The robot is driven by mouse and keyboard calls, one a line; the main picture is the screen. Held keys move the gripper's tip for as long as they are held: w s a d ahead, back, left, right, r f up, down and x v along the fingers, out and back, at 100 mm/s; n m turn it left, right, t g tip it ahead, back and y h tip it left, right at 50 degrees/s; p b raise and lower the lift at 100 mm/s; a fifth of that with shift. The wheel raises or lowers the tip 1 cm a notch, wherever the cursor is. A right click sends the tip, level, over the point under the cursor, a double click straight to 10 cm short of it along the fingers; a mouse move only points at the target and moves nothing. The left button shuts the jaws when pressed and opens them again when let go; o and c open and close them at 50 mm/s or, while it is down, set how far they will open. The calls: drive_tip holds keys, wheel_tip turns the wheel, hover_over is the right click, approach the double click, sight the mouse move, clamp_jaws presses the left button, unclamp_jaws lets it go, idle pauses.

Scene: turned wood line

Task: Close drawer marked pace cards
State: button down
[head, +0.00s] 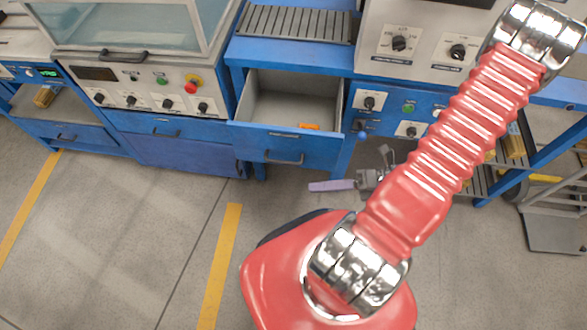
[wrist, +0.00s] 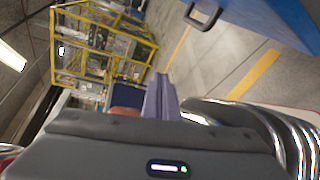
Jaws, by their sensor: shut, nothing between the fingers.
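A blue drawer (head: 250,141) under the bench is pulled open in the head view. Its grey inside shows, with a small orange item (head: 309,126) in it. Its front has a dark bar handle (head: 284,160) and a small label too small to read, so I cannot confirm the pace cards marking. My gripper (head: 312,186) is shut and empty, its pale purple fingers pointing left, below and right of the handle in the picture and apart from it. In the wrist view the shut fingers (wrist: 160,94) show, with a blue panel (wrist: 272,22) and a dark handle (wrist: 204,14) at upper right.
Left of the drawer stands a cabinet with knobs and a red button (head: 193,84). A slatted rack (head: 295,23) lies above the drawer. A lower shelf and a grey cart (head: 555,232) are at right. Grey floor with a yellow line (head: 220,265) is clear before the drawer.

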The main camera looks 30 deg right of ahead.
drive_tip(key=shift+s+d+f+m+t+h, duration=0.15)
drive_tip(key=shift+f+m+t+h, duration=0.15)
drive_tip(key=shift+f+m+t, duration=0.9)
drive_tip(key=shift+d+f+m+t+h, duration=0.25)
drive_tip(key=shift+m+t, duration=0.5)
drive_tip(key=shift+m, duration=1.2)
drive_tip(key=shift+s+d+f+m+t+h, duration=0.1)
drive_tip(key=shift+f+m+t+h, duration=0.3)
drive_tip(key=shift+m+t, duration=0.85)
drive_tip(key=shift+w+a+m+g, duration=0.1)
drive_tip(key=shift+w+m+g, duration=0.05)
drive_tip(key=shift+m+g, duration=0.15)
drive_tip(key=w+a+f, duration=0.1)
drive_tip(key=w+a, duration=0.3)
drive_tip(key=w, duration=0.6)
drive_tip(key=shift+w+f, duration=0.2)
drive_tip(key=shift+w, duration=0.1)
